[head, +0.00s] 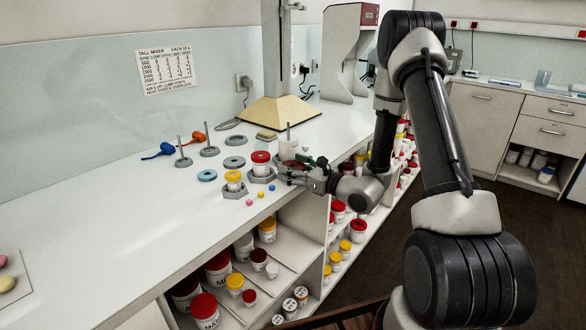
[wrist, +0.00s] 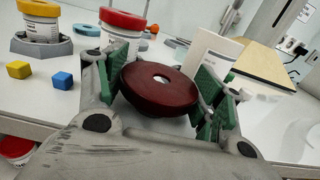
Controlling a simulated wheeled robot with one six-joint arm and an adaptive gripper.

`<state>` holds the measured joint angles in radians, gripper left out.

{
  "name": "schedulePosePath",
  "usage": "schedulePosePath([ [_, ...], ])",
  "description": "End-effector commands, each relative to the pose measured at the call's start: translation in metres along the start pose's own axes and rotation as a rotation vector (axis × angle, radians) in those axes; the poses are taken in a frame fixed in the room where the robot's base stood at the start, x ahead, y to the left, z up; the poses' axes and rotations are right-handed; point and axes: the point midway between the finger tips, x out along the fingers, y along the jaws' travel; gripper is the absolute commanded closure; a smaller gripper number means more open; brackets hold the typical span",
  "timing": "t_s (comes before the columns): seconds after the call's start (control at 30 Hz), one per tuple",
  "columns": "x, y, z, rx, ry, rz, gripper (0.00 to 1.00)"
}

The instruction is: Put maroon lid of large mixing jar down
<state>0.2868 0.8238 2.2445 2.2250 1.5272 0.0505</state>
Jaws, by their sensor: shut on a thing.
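In the wrist view, my gripper (wrist: 165,88) is shut on the maroon lid (wrist: 150,92), a round disc with a pale hole in its middle, between the green finger pads. The lid looks to be held above the white bench. In the head view, my gripper (head: 292,172) is low over the bench's front edge, beside the jars; the lid is too small there to make out clearly. A white container (wrist: 208,56) stands just beyond the lid in the wrist view. I cannot tell whether it is the large mixing jar.
A red-lidded jar (head: 261,158) and a yellow-lidded jar (head: 233,177) stand in grey holders left of my gripper. Small cubes (head: 260,195) lie near the front edge. Grey discs and rods stand behind.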

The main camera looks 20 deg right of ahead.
Motion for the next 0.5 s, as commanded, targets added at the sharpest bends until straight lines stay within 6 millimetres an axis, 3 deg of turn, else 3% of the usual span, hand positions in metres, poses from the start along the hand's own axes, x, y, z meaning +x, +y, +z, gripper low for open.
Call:
schedulePosePath([
  [0.5, 0.000, 0.000, -0.013, 0.002, 0.002, 0.000, 0.55],
])
